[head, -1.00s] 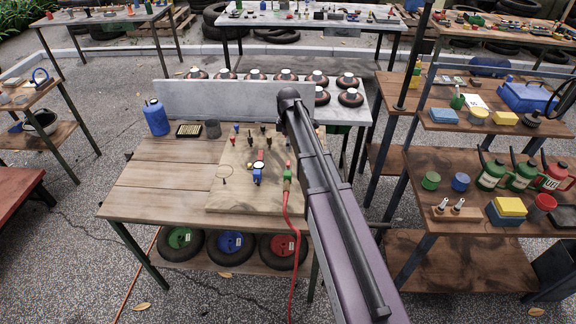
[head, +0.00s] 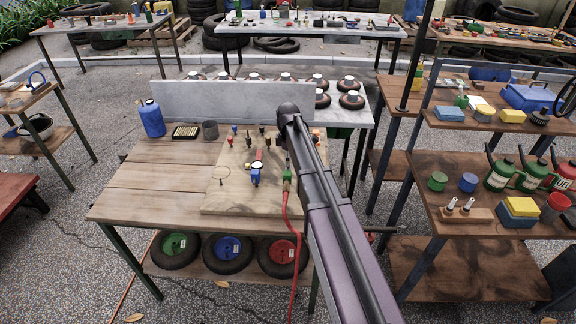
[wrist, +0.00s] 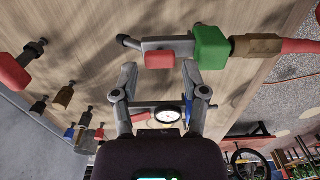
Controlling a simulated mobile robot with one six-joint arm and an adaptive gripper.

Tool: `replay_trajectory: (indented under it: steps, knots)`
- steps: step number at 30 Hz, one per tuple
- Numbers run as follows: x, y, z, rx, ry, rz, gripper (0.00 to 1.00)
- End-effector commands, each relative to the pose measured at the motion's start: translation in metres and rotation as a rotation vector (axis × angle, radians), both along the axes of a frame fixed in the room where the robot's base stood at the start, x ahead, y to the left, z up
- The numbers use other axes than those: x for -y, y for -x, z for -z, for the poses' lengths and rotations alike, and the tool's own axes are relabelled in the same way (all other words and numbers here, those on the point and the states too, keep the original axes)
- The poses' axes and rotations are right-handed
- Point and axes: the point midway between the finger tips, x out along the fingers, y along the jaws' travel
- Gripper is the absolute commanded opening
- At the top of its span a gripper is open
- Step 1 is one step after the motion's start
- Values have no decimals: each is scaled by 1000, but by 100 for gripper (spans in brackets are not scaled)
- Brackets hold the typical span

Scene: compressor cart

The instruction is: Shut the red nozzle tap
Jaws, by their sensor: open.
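In the wrist view, a small red handle (wrist: 160,59) lies along a grey metal fitting (wrist: 165,43) on a wooden board. A green block (wrist: 211,47), a brass coupling (wrist: 258,46) and a red hose (wrist: 300,46) follow to the right. My gripper (wrist: 158,72) is open and empty. Its fingertips point at the red handle and stand just short of it, with the handle between them in the picture; contact cannot be told. In the head view, the green block (head: 287,176) shows beside my arm, which hides my gripper.
A blue gauge unit (head: 256,175) stands left of the hose line on the board (head: 215,200). Another red piece (wrist: 14,72) and several small fittings are at the left in the wrist view. A blue bottle (head: 152,118) stands at the back; the table's left side (head: 150,180) is clear.

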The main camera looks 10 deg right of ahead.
Motion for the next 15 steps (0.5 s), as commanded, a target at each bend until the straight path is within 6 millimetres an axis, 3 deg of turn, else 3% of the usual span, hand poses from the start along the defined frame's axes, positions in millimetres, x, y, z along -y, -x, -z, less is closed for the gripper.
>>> replay_trajectory:
  steps: [6, 15]
  knots:
    - [0, 0, 12, 0, 0, 0, 57]
    - [0, 0, 14, 0, 0, 0, 57]
